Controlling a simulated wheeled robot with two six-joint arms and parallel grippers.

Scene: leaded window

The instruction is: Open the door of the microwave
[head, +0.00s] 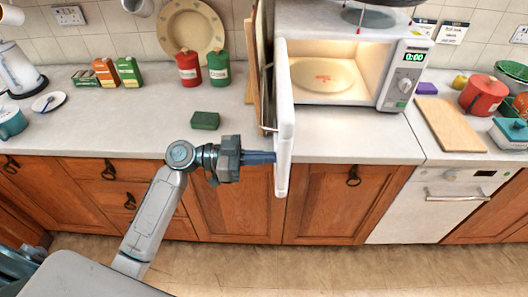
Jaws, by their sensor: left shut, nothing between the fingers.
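The white microwave (404,70) stands on the counter at the centre right, its lit inside and round glass plate (322,74) in plain view. Its door (284,135) stands wide open, swung out toward me from the left side and seen almost edge-on, reaching past the counter's front edge. My left gripper (268,157) is shut and empty. Its fingertips are at the left, outer face of the door, near its lower part; I cannot tell whether they touch it. My right gripper is not in view.
Wooden boards (262,70) stand upright just left of the door. A green sponge (205,120) lies on the counter, with red and green canisters (188,68) behind it. A cutting board (447,125) and red pot (483,94) are at the right. The counter's front middle is mostly clear.

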